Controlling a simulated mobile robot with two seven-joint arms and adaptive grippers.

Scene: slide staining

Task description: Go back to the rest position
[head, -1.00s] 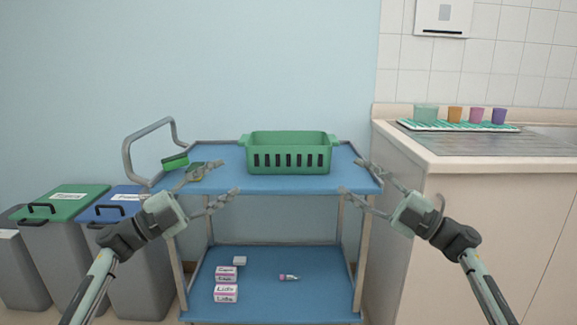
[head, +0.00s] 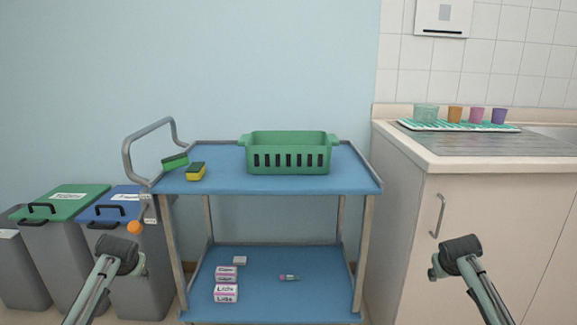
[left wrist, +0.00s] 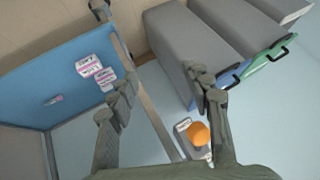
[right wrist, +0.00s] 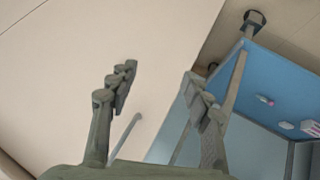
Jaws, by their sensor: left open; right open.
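My left gripper (left wrist: 160,85) is open and empty in the left wrist view, its fingers spread above the floor between the cart and the bins. My right gripper (right wrist: 157,80) is open and empty in the right wrist view, in front of the beige cabinet. In the head view both arms are drawn low to the left and right, apart from the cart, and the fingers are hidden behind the wrists. The blue two-shelf cart (head: 300,185) stands between them, with a green basket (head: 289,160) on top.
Two sponges (head: 195,171) lie at the cart's left end. Boxes (head: 226,293) and a small tube (head: 289,278) are on the lower shelf. Bins (head: 60,230) and an orange round thing (head: 134,228) are at left. The counter (head: 440,160) with several cups is at right.

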